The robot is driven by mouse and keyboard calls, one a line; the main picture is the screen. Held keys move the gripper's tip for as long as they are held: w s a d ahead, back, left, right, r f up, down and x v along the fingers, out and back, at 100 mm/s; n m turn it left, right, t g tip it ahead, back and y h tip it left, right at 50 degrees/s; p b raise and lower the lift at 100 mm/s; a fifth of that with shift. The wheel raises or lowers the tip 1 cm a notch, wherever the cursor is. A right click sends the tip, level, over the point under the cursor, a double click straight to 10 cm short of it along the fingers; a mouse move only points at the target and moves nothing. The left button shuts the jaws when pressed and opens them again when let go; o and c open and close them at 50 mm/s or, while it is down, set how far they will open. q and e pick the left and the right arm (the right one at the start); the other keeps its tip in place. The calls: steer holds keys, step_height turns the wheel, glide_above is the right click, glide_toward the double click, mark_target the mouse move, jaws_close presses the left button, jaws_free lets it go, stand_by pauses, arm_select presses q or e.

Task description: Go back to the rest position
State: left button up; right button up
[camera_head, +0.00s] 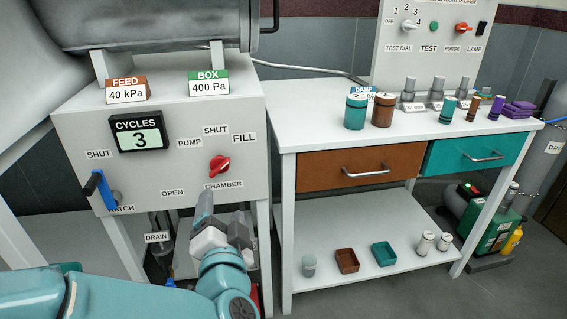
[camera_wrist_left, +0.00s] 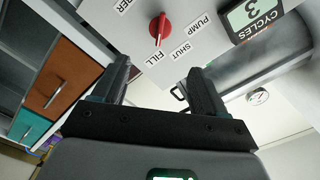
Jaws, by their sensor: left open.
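My left gripper (camera_head: 209,208) is in front of the grey control box (camera_head: 75,135), just below the red selector knob (camera_head: 220,166). Its arm comes in from the lower left. In the left wrist view my left gripper (camera_wrist_left: 162,88) is open, its two dark fingers apart with nothing between them. The red knob (camera_wrist_left: 158,27) shows beyond the fingertips, apart from them. The knob is ringed by the labels PUMP, SHUT, FILL and CHAMBER. My right gripper is in neither view.
A blue hatch lever (camera_head: 101,190) is at the box's left. The CYCLES display (camera_head: 138,138) reads 3. A white bench (camera_head: 330,135) with a brown drawer (camera_head: 345,168) and teal drawer (camera_head: 478,154) stands right, jars on top. Its lower shelf (camera_head: 350,225) holds trays. A green pump (camera_head: 493,230) is far right.

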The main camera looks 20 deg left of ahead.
arm_select(q)
step_height(320, 180, down, 31)
steer(key=d+m+g+h, duration=0.1)
steer(key=m+g+h, duration=0.2)
steer(key=g+h, duration=0.3)
steer(key=s+d+f+n+g+h, duration=0.55)
steer(key=s+d+f, duration=0.6)
steer(key=f, duration=0.25)
steer(key=s+d+n+g+h, duration=0.2)
steer(key=s+n+g, duration=0.1)
steer(key=s, duration=0.1)
step_height(320, 180, up, 30)
steer(key=p, duration=2.9)
steer(key=shift+s+d+p, duration=0.15)
steer(key=shift+s+p, duration=0.05)
steer(key=shift+p, duration=0.2)
